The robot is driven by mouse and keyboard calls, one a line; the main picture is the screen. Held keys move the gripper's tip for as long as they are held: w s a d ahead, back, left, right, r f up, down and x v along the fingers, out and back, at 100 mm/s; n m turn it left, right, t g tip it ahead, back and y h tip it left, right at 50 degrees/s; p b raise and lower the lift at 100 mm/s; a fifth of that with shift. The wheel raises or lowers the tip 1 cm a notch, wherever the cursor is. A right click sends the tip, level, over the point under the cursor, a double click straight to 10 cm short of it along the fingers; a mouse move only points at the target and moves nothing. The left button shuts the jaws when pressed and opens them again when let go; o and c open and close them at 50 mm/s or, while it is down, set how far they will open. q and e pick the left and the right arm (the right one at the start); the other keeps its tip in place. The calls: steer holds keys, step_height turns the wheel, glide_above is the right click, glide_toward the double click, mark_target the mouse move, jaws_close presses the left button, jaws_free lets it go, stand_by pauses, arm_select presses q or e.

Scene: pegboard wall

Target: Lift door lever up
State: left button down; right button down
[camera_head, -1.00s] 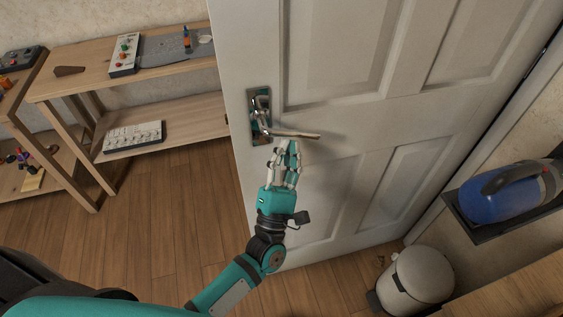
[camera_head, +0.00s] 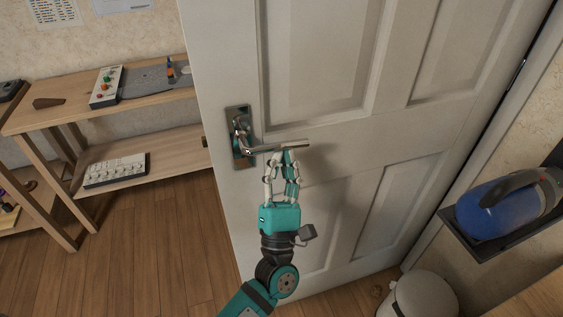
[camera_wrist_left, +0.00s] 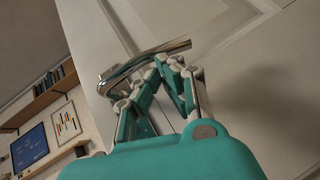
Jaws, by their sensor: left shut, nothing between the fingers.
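The metal door lever (camera_head: 285,146) sticks out to the right from its dark, shiny plate (camera_head: 240,137) on the white door (camera_head: 325,124). It slopes slightly upward toward its free end. My left gripper (camera_head: 279,155) is shut with nothing between its fingers. Its tips are just under the lever's outer half and appear to touch it from below. In the left wrist view the lever (camera_wrist_left: 160,52) crosses above the fingertips (camera_wrist_left: 165,66). My right gripper is not in view.
A wooden shelf (camera_head: 170,139) with small boards stands left of the door. A blue canister (camera_head: 495,208) rests on a dark wall shelf at the right. A white bin (camera_head: 422,298) stands at the lower right. The wooden floor (camera_head: 165,245) left of my arm is clear.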

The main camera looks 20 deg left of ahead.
arm_select(q)
steer(key=v, duration=1.2)
stand_by(0.5)
